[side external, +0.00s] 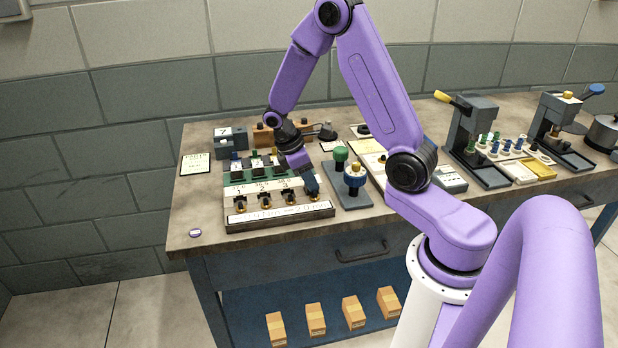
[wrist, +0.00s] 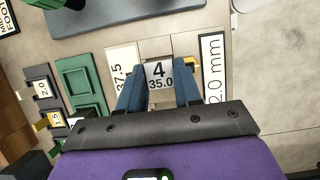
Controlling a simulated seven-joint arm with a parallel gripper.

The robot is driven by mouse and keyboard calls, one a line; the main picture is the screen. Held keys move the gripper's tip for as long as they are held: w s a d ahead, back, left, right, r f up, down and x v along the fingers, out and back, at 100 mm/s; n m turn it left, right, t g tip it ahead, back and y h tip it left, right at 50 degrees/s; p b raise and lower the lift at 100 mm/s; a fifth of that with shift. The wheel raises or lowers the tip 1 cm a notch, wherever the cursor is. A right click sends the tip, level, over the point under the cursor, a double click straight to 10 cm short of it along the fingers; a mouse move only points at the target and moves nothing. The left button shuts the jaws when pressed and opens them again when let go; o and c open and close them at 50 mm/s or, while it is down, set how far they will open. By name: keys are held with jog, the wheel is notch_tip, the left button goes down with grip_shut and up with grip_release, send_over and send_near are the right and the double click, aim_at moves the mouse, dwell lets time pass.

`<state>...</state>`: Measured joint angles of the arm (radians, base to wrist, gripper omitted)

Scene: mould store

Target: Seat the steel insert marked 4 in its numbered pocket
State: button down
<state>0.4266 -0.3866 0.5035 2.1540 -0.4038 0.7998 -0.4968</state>
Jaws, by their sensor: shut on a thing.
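My gripper (side external: 311,184) is over the right end of the wooden pocket board (side external: 240,217) in the side view. In the wrist view its two blue fingers (wrist: 160,82) are shut on the steel insert (wrist: 159,75). The insert's white label reads "4" and "35.0" and faces the camera. Beneath and beside it lies the board's pale surface (wrist: 190,44), with strips reading "37.5" and "2.0 mm". The pocket under the insert is hidden, and I cannot tell whether the insert touches the board. Several numbered places with dark and brass fittings run along the board to the left.
A stand with green and blue-yellow knobs (side external: 354,176) is close on the right. A small purple-rimmed disc (side external: 195,233) lies near the left front edge. Presses (side external: 478,135) stand farther right.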

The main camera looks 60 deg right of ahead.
jog(key=shift+f, duration=0.25)
jog(key=shift+r, duration=0.25)
dwell(0.7)
jog(key=c, duration=0.8)
grip_release()
jog(key=shift+o, duration=0.5)
jog(key=shift+s+a, duration=0.1)
jog(key=shift+a, duration=0.05)
jog(key=shift+c, duration=1.3)
jog(key=shift+r, duration=0.1)
